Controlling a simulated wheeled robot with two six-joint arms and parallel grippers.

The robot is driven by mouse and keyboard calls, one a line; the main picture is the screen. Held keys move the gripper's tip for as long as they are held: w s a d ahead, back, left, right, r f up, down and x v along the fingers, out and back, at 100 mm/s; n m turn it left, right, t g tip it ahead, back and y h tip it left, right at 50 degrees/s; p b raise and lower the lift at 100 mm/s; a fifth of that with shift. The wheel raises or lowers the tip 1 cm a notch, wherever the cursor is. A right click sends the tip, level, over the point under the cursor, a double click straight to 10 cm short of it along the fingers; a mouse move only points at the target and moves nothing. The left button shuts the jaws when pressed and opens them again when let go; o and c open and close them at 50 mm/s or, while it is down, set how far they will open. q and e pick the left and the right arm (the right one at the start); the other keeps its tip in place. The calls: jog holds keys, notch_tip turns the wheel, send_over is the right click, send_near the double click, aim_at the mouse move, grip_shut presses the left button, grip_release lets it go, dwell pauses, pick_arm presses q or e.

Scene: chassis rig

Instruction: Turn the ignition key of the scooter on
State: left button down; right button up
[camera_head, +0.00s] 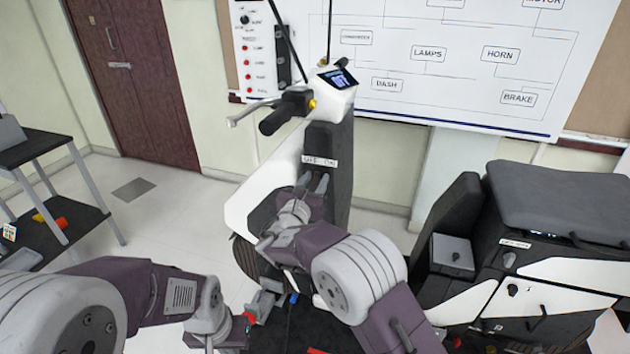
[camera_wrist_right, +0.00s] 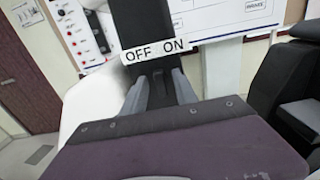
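The white-and-black scooter (camera_head: 272,187) stands in the middle of the head view. A white OFF/ON label (camera_head: 320,161) is on its dark front panel, and the label is clear in the right wrist view (camera_wrist_right: 155,49). My right gripper (camera_head: 313,181) is just below the label, pointing at the panel. Its two grey fingers are apart in both views, with dark panel between them in the right wrist view (camera_wrist_right: 159,84). I cannot make out the ignition key; it may be hidden at the fingers. My left gripper (camera_head: 262,303) is low by the scooter's footboard, and its fingers are unclear.
The handlebar grip (camera_head: 284,113) and lit display (camera_head: 338,78) are above my right gripper. The black seat (camera_head: 560,196) and rear body are at the right. A wiring board (camera_head: 455,65) hangs behind. A dark shelf (camera_head: 38,148) stands at the left, with open floor between.

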grip_shut()
jog(key=shift+f+b, duration=0.15)
jog(key=shift+b, duration=0.35)
jog(key=m+b, duration=0.3)
jog(key=b, duration=0.1)
jog(key=m+b, duration=0.3)
jog(key=b, duration=0.2)
jog(key=m+b, duration=0.3)
jog(key=b, duration=0.1)
jog(key=shift+d+f+b, duration=0.15)
jog(key=shift+f+b, duration=0.1)
jog(key=shift+b, duration=0.05)
jog(key=shift+r+m+b, duration=0.2)
jog(key=shift+m+b, duration=1.3)
jog(key=shift+b, duration=0.05)
grip_release()
jog(key=shift+s, duration=0.1)
